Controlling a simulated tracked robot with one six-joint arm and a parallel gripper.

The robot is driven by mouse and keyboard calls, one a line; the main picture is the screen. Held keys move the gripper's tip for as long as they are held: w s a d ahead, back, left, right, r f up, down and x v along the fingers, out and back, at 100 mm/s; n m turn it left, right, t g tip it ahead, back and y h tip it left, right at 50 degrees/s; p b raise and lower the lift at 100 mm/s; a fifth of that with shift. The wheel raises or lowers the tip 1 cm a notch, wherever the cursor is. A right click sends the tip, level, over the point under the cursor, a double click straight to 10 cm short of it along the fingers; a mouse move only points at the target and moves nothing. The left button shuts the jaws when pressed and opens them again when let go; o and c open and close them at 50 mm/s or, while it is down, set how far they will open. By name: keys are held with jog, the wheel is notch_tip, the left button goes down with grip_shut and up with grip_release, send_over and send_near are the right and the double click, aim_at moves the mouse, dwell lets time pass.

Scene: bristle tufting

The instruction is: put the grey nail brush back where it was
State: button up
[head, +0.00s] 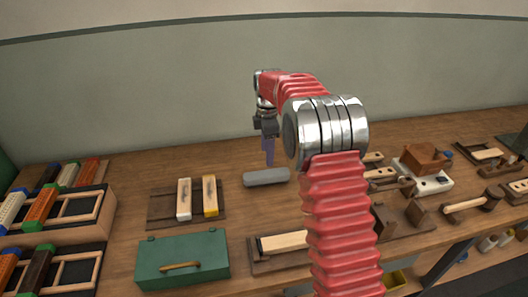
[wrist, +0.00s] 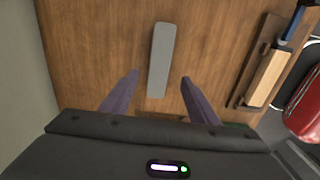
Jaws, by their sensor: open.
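The grey nail brush (head: 266,177) lies on the bare wooden bench in the middle of the head view. In the wrist view the grey brush (wrist: 160,60) lies lengthwise ahead of my gripper, with its near end between the lines of the two fingers. My gripper (head: 268,150) points down above the bench by the brush. In the wrist view its two purple fingers (wrist: 159,92) are spread wide, with nothing held between them. Whether the fingertips are level with the brush cannot be told.
A dark tray (head: 157,208) with a white and a yellow-ended brush lies to the left. A green box (head: 182,260) stands in front of it. Wooden racks (head: 68,212) of coloured brushes are at far left. Another tray (head: 262,258) holds a pale wooden block.

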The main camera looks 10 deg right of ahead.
jog(key=shift+r, duration=0.1)
jog(key=s+r+m+t, duration=0.3)
jog(key=s+r+m, duration=0.5)
jog(key=s+r, duration=0.9)
jog(key=s+a+f+m+t, duration=0.1)
jog(key=s+m, duration=0.9)
jog(key=s, duration=1.3)
notch_tip(320, 180, down, 2)
jog(key=shift+s+f+t, duration=0.15)
jog(key=shift+t, duration=0.65)
jog(key=shift+a, duration=0.1)
